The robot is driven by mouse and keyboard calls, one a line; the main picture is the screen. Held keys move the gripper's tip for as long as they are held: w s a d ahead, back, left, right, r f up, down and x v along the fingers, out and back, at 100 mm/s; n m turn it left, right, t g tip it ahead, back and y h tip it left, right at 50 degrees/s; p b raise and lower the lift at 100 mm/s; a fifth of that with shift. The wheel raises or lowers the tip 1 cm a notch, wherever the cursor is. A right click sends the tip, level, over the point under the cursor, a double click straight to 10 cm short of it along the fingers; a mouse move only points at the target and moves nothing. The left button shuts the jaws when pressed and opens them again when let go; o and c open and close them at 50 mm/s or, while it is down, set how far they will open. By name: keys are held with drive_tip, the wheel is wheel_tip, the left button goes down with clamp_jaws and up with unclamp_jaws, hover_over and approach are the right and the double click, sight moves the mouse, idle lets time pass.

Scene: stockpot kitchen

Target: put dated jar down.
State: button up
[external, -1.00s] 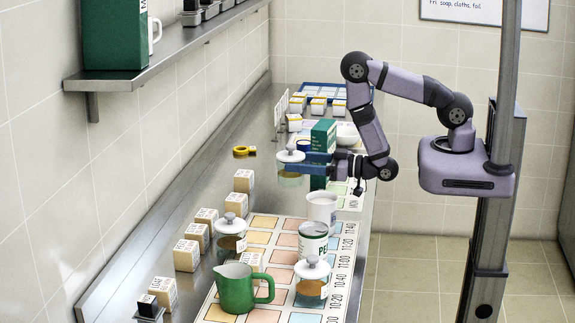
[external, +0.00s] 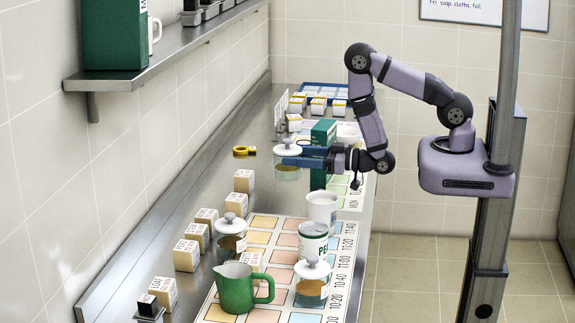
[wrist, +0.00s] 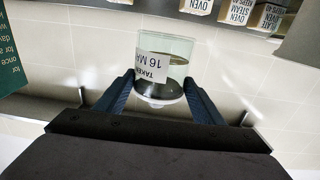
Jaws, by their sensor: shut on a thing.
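The dated jar (external: 288,173) is a clear glass jar with a white knobbed lid. It hangs above the steel counter, left of a tall green carton (external: 322,133). My gripper (external: 301,155) is shut on it near the lid. In the wrist view the jar (wrist: 178,52) sits between the two blue fingers of the gripper (wrist: 159,88). Its white label there reads "TAKEN 16 MA", the rest being cut off. The gap between the jar's base and the counter is hard to judge.
A printed board (external: 262,222) with coloured squares holds two similar jars, a green jug (external: 240,288), a labelled can (external: 313,240) and a white mug (external: 322,206). Yellow tape (external: 244,151) lies left of the held jar. Several wooden blocks line the wall side. Bare counter shows around the tape.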

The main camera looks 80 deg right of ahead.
drive_tip(key=s+d+r+m+h, duration=0.1)
drive_tip(key=d+r+h, duration=0.1)
drive_tip(key=d+r, duration=0.45)
drive_tip(key=s+d+r+m+g+h, duration=0.1)
drive_tip(key=d+r+m+h, duration=0.2)
drive_tip(key=d, duration=0.7)
drive_tip(key=d+r+h, duration=0.2)
drive_tip(key=d+r, duration=0.4)
drive_tip(key=d, duration=0.3)
drive_tip(key=s+d+f+m+g+h+b, duration=0.1)
drive_tip(key=s+d+f+h+b, duration=0.1)
drive_tip(key=s+d+f+b, duration=0.4)
drive_tip(key=s+d+f+m+g+h+b, duration=0.1)
drive_tip(key=s+d+f+b, duration=0.5)
drive_tip(key=f, duration=1)
drive_tip(key=shift+d+m+g+h+b, duration=0.5)
drive_tip(key=shift+d+b, duration=0.55)
drive_tip(key=shift+d, duration=0.65)
drive_tip(key=shift+f, duration=0.1)
drive_tip(key=shift+f, duration=2)
drive_tip(key=shift+f, duration=0.15)
drive_tip(key=o, duration=1.9)
drive_tip(key=shift+f, duration=0.1)
